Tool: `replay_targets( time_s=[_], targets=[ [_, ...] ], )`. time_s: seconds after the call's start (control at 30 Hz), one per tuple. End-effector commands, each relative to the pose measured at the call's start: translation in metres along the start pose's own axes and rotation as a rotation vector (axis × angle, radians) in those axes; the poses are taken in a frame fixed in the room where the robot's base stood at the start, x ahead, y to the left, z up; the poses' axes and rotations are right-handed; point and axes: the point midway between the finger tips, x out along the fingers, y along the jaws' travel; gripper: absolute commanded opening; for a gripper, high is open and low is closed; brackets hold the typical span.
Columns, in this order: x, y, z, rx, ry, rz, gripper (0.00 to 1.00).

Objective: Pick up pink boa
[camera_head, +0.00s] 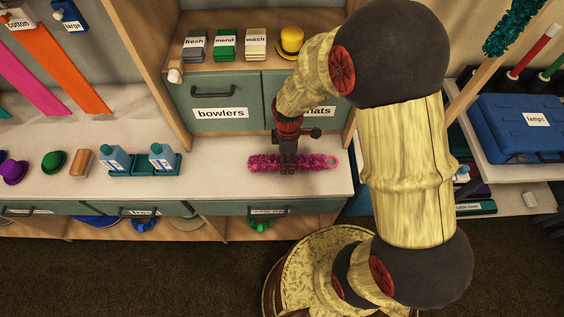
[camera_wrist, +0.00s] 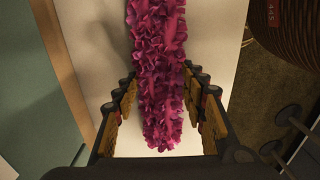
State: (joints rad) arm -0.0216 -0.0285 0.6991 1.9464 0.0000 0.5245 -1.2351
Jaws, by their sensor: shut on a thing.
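The pink boa (camera_head: 313,162) is a fluffy magenta strip with a small loop at its right end. It lies left to right at the right part of the white counter (camera_head: 215,160). My gripper (camera_head: 288,167) points down over its middle and is shut on it. In the wrist view the boa (camera_wrist: 158,70) runs between the two fingers, with its near end between the pads. I cannot tell whether the boa touches the counter or is slightly above it.
Bottles in a teal tray (camera_head: 143,170), a brush (camera_head: 82,162) and small hats (camera_head: 54,161) stand left on the counter. Behind are teal drawers (camera_head: 220,98), with folded cloths and a yellow hat (camera_head: 291,41) above. A blue case (camera_head: 520,130) is at right.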

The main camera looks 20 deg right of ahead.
Motion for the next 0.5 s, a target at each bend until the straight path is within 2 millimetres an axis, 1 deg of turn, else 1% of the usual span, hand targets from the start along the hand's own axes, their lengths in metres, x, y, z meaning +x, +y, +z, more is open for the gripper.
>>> replay_targets(
  time_s=[0.27,0.37,0.47,0.5],
  targets=[
    [-0.002,0.0,0.0,0.0,0.0,0.001,0.16],
    [-0.007,0.001,0.0,0.0,0.0,0.001,0.16],
    [-0.016,0.001,0.0,0.0,0.0,0.001,0.16],
    [-0.022,0.001,0.0,0.0,0.001,0.003,0.16]
  ],
)
